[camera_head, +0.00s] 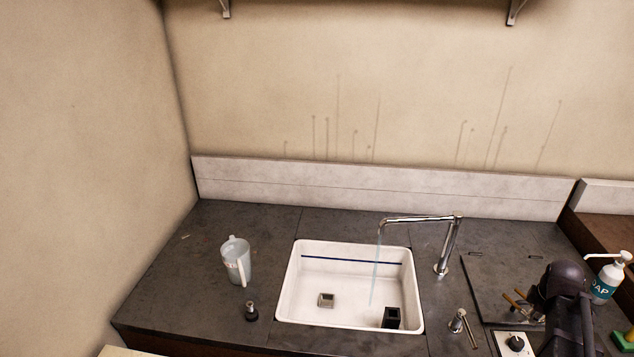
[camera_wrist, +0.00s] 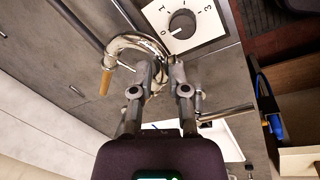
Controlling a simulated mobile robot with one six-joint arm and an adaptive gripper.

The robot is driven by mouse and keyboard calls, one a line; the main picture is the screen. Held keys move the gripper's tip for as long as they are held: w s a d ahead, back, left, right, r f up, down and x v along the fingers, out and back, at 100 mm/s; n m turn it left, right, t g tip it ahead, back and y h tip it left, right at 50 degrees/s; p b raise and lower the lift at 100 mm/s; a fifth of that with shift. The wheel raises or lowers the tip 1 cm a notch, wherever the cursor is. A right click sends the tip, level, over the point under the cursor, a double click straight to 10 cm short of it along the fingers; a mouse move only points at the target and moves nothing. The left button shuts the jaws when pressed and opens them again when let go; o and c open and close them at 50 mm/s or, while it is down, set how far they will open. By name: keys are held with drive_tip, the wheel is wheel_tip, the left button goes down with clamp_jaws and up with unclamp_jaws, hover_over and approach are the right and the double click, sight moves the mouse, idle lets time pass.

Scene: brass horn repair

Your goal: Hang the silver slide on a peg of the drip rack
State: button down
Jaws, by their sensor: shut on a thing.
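The silver slide (camera_wrist: 128,42) is a curved, shiny tube with a brass-coloured end, held between the fingertips of my gripper (camera_wrist: 160,75) in the wrist view. My gripper is shut on it, above the dark counter and beside the white dial plate. In the head view, two brass-coloured ends (camera_head: 514,302) show left of my dark wrist, over the dark panel; the rest of the slide is mostly hidden there. I cannot make out the drip rack or its pegs in either view.
A white sink (camera_head: 286,290) has a chrome tap (camera_head: 447,245) with water running. A dial plate (camera_head: 513,344), chrome lever (camera_head: 460,321) and soap bottle (camera_head: 605,280) are close to my arm. A clear jug (camera_head: 237,262) stands left. The back-left counter is free.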

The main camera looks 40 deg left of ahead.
drive_tip(key=shift+w, duration=0.15)
drive_tip(key=shift+a, duration=0.3)
